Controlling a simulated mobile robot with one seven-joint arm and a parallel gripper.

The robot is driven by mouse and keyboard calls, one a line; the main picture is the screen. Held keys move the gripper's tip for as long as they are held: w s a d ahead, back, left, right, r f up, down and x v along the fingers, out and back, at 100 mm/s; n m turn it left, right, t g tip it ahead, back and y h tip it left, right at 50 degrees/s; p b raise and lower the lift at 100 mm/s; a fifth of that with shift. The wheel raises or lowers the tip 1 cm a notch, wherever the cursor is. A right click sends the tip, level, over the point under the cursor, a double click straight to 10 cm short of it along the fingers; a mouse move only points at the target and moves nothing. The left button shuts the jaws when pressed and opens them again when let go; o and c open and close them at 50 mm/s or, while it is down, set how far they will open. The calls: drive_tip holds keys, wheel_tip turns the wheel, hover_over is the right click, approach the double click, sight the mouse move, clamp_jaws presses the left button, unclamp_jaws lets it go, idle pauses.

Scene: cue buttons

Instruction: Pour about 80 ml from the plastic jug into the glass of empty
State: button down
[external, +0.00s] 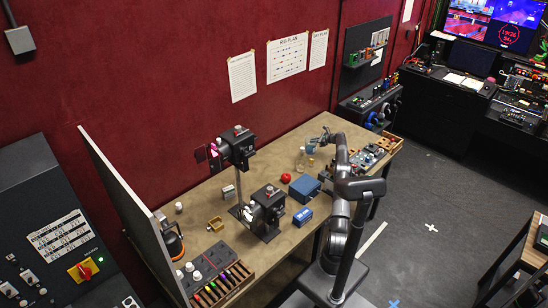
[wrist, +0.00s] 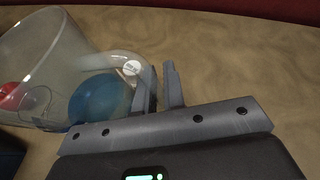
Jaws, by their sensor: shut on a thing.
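The clear plastic jug (wrist: 80,45) fills the upper left of the wrist view, tilted, with blue liquid (wrist: 100,98) in it. My gripper (wrist: 160,88) is shut on the jug's handle at the jug's right side. In the external view my gripper (external: 325,138) is raised over the far side of the table, with the jug (external: 312,145) small beside it. A small clear glass (external: 311,162) appears below the jug there. A glass-like outline (wrist: 36,101) shows through the jug wall in the wrist view. I cannot tell whether any liquid is in it.
A clear bottle-like vessel (external: 301,160) stands left of the glass. Black lamp-like devices (external: 266,212) stand to the left. Trays of small parts (external: 370,155) lie to the right.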

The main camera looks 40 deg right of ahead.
sight(311, 139)
drive_tip(key=a+r+n+h, duration=0.2)
drive_tip(key=a+r+n, duration=0.1)
drive_tip(key=r, duration=0.1)
drive_tip(key=shift+s+a+r+n+h, duration=0.1)
drive_tip(key=shift+s+a+n+h, duration=0.2)
drive_tip(key=shift+a+n+h, duration=0.1)
drive_tip(key=shift+s+a+n+t+h, duration=0.1)
drive_tip(key=shift+a+n+t+h, duration=0.3)
drive_tip(key=shift+n+h, duration=0.15)
drive_tip(key=shift+a+r+n+h, duration=0.25)
drive_tip(key=shift+a+n+h, duration=0.2)
drive_tip(key=shift+n, duration=0.3)
drive_tip(key=shift+s+a+r+n+t+h+p, duration=0.15)
drive_tip(key=shift+a+n+t+h+p, duration=0.15)
drive_tip(key=shift+a+n, duration=0.15)
drive_tip(key=shift+s+a+r+n+t+h+p, duration=0.15)
drive_tip(key=shift+a+n+t+h+p, duration=0.1)
drive_tip(key=shift+a+n+h, duration=0.15)
drive_tip(key=shift+s+a+r+n+p, duration=0.1)
drive_tip(key=shift+a+r+n+p, duration=0.2)
drive_tip(key=shift+a+p, duration=0.2)
drive_tip(key=shift+a+r+n+p, duration=0.25)
drive_tip(key=shift+a+r+p, duration=0.1)
drive_tip(key=shift+a, duration=0.15)
idle(1.5)
